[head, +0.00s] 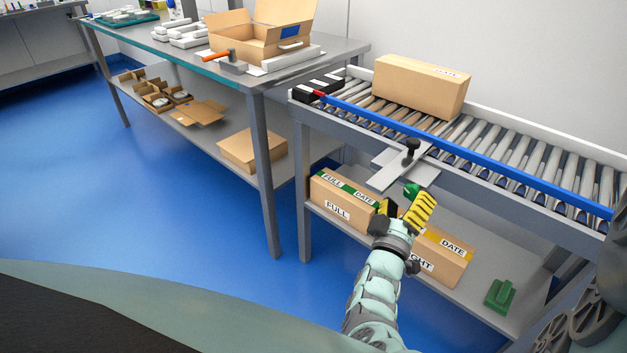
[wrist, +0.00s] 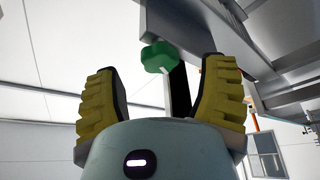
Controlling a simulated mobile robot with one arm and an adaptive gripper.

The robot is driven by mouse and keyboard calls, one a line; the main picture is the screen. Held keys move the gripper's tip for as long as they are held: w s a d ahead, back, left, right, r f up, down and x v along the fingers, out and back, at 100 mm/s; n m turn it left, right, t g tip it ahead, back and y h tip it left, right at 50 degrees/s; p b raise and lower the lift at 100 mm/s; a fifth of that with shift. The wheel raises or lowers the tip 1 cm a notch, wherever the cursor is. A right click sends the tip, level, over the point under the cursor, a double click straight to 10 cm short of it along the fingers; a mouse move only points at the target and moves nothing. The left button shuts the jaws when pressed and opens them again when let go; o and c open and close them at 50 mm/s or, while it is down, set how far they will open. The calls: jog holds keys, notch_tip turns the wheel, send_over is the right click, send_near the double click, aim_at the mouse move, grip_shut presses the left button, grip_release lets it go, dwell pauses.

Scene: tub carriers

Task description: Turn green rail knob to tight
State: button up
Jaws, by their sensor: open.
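The green rail knob (head: 411,190) is a small lobed knob below the grey bracket plate (head: 390,176) at the conveyor's near side. In the wrist view the green knob (wrist: 158,55) shows a pale mark on its lower edge, with a dark upright part behind it. My gripper (head: 405,206) is open, its two yellow ribbed fingers just below the knob. In the wrist view my gripper (wrist: 161,68) has the knob between the lines of its fingers, near the tips, with gaps on both sides. I cannot tell how tight the knob is.
A black knob (head: 411,147) stands on the bracket beside the blue rail (head: 470,157). A carton (head: 421,86) sits on the rollers. Labelled boxes (head: 343,199) and a green block (head: 499,296) lie on the shelf below. A workbench (head: 262,83) stands at left; the blue floor before it is clear.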

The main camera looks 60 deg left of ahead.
aim_at(410, 193)
jog(key=shift+x, duration=1.55)
jog(key=shift+c, duration=0.2)
jog(key=shift+s+f, duration=0.1)
jog(key=c, duration=1.1)
jog(key=shift+c, duration=0.2)
jog(key=shift+m+b, duration=0.3)
jog(key=shift+b, duration=0.1)
jog(key=m+t+h+b, duration=0.1)
jog(key=m+b, duration=0.1)
jog(key=m, duration=0.1)
jog(key=shift+f, duration=0.15)
jog(key=shift+m+t+h+b, duration=0.4)
jog(key=shift+m+b, duration=0.1)
jog(key=shift+m, duration=0.65)
jog(key=shift+m+t+h+b, duration=0.3)
jog(key=shift+m+h+b, duration=0.15)
jog(key=shift+m, duration=1)
